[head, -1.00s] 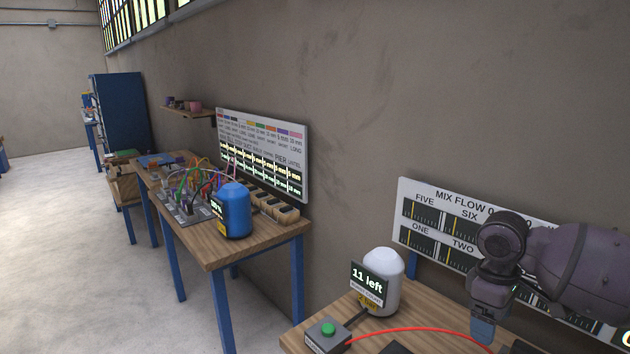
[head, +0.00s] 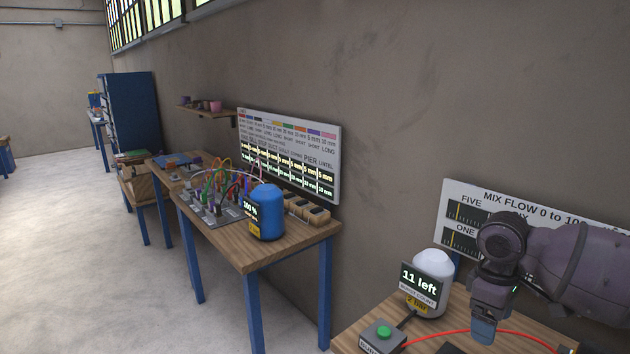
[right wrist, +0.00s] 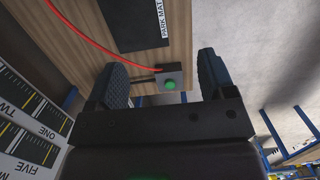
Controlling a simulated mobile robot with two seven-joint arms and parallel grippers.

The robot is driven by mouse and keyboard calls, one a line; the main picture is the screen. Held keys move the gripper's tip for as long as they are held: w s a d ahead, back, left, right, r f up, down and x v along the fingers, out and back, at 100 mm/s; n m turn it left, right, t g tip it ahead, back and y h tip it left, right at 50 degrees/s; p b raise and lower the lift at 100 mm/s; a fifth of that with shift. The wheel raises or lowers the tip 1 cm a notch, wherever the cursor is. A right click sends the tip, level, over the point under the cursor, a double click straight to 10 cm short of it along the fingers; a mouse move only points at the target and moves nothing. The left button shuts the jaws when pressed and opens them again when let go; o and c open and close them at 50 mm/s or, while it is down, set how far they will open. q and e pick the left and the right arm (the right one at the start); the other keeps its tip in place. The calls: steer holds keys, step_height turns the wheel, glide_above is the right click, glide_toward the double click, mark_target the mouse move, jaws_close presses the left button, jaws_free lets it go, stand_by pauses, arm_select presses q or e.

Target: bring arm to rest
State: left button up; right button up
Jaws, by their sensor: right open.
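My right gripper (head: 484,328) hangs above the near wooden table at the lower right of the head view, its fingers pointing down. In the right wrist view its two dark fingers (right wrist: 158,82) stand wide apart with nothing between them. Past the fingers, a grey box with a green button (right wrist: 170,85) lies on the table; it also shows in the head view (head: 383,333). My left gripper is in neither view.
A white canister (head: 434,272) with an "11 left" sign stands behind the button box. A red cable (head: 470,333) crosses the table. A MIX FLOW board (head: 560,208) is on the wall. A blue canister (head: 267,212) stands on the farther table. Open floor (head: 90,260) lies left.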

steer(key=w+a+r+n+t+y, duration=0.2)
steer(key=w+a+t+y, duration=0.3)
steer(key=w+a+t, duration=0.6)
steer(key=s+d+f+m+h, duration=0.1)
steer(key=s+d+f+m, duration=0.1)
steer(key=s+f, duration=0.8)
steer(key=s+d+f+m+t+h+b, duration=0.1)
steer(key=s+f+m, duration=0.3)
steer(key=s+f, duration=0.6)
steer(key=s+d+f+m+h+b, duration=0.1)
steer(key=s+d+f+m+h, duration=0.1)
steer(key=s+f, duration=0.8)
steer(key=shift+s+d+f+m+t, duration=0.35)
steer(key=shift+s+d+m, duration=0.25)
steer(key=shift+s+d, duration=0.3)
